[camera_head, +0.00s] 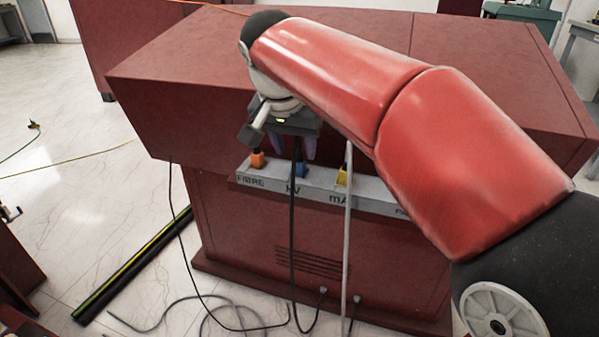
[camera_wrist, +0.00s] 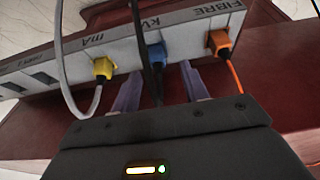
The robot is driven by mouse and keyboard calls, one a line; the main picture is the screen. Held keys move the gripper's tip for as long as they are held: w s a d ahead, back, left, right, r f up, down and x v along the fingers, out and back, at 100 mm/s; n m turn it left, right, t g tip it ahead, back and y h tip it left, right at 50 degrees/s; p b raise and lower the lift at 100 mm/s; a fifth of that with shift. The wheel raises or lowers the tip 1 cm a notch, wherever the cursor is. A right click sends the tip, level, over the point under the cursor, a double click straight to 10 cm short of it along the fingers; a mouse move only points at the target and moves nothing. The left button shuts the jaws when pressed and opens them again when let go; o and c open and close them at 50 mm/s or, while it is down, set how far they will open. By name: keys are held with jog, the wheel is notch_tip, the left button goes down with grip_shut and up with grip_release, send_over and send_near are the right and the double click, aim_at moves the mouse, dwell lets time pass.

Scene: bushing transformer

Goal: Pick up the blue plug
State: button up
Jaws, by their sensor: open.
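The blue plug (camera_head: 301,171) sits in the kV socket of the grey panel (camera_head: 320,180), between the orange and yellow plugs. In the wrist view the blue plug (camera_wrist: 156,53) is near the top middle, with a dark cable running from it toward me. My gripper (camera_head: 297,148) is above and in front of the plug. Its two purple fingers are open in the wrist view (camera_wrist: 160,86), one on each side of the dark cable. The fingertips appear short of the plug body, and I cannot tell whether they touch anything.
The orange plug (camera_wrist: 219,41) sits at FIBRE and the yellow plug (camera_wrist: 104,68) at mA, each with a cable. A white cable (camera_head: 348,230) hangs beside the dark one. The red console top (camera_head: 190,75) overhangs the panel. Loose cables (camera_head: 215,310) lie on the floor.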

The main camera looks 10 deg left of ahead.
aim_at(299, 161)
jog(key=x, duration=0.3)
jog(key=shift+w+d+f, duration=0.1)
jog(key=shift+d+f, duration=0.05)
jog(key=shift+f, duration=0.15)
grip_shut()
jog(key=shift+r, duration=0.1)
